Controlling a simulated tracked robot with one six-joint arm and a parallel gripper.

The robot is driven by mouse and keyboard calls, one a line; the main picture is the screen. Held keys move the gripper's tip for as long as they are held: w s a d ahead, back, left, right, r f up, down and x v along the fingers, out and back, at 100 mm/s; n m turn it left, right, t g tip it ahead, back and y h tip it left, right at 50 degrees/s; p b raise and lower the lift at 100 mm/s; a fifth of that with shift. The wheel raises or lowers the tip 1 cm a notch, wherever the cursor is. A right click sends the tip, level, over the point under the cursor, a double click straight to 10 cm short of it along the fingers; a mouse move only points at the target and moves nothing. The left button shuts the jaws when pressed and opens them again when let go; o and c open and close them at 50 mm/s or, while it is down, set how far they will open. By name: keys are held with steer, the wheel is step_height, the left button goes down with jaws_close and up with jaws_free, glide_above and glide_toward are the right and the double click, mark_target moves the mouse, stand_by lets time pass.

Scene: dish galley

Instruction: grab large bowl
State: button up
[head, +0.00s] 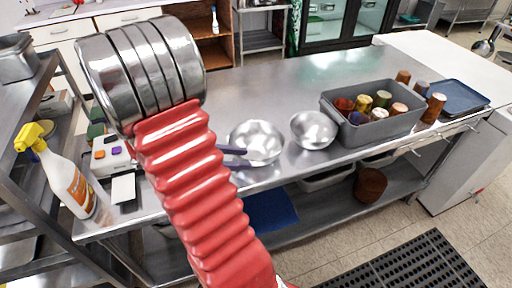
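Two shiny metal bowls stand side by side on the steel counter. The left one, the large bowl (262,141), looks wider than the smaller bowl (314,129) to its right. My red ribbed arm with its metal joint crosses the left of the view and hides part of the counter. My gripper (238,158) shows only as two dark purplish fingers coming out from behind the arm at the large bowl's left rim. The fingers look apart, with a gap between them. The rest of the gripper is hidden, and I cannot tell whether the fingers touch the bowl.
A grey bin (375,131) with several cups stands right of the bowls, with a blue tray (459,95) beyond. A yellow-topped spray bottle (66,180) and a white device (112,156) are at left. The counter behind the bowls is clear.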

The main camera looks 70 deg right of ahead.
mark_target(270, 159)
steer(key=shift+x, duration=1.85)
steer(key=shift+x, duration=2.6)
steer(key=shift+w+d, duration=0.1)
steer(key=shift+w, duration=0.05)
steer(key=shift+c, duration=0.6)
jaws_close()
